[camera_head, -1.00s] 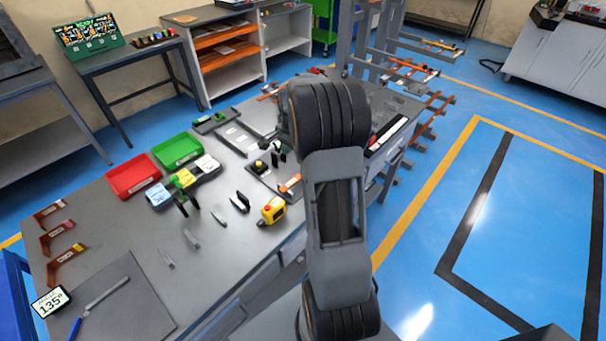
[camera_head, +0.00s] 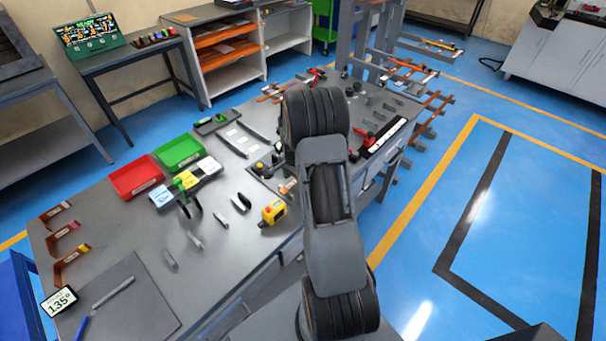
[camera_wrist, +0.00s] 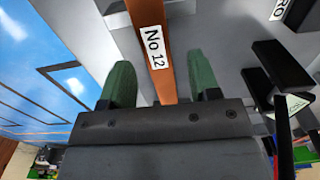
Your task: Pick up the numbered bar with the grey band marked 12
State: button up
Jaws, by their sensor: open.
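The copper-coloured bar (camera_wrist: 147,14) with a white label reading "No 12" runs from the top of the wrist view down between my fingers. I cannot make out a grey band on it. My gripper (camera_wrist: 160,62) is open. Its two green fingertips stand on either side of the bar, with a visible gap on each side. The near end of the bar is hidden by the gripper body. In the head view my arm hides the gripper, and I cannot tell the bar there.
A black T-shaped handle (camera_wrist: 282,66) stands close right of my gripper. On the workbench (camera_head: 120,225) are a red bin (camera_head: 135,177), a green bin (camera_head: 180,151), a yellow device (camera_head: 273,212) and a red clamp (camera_head: 364,138).

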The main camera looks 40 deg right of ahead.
jog(key=shift+c, duration=0.2)
grip_shut()
dwell(0.4)
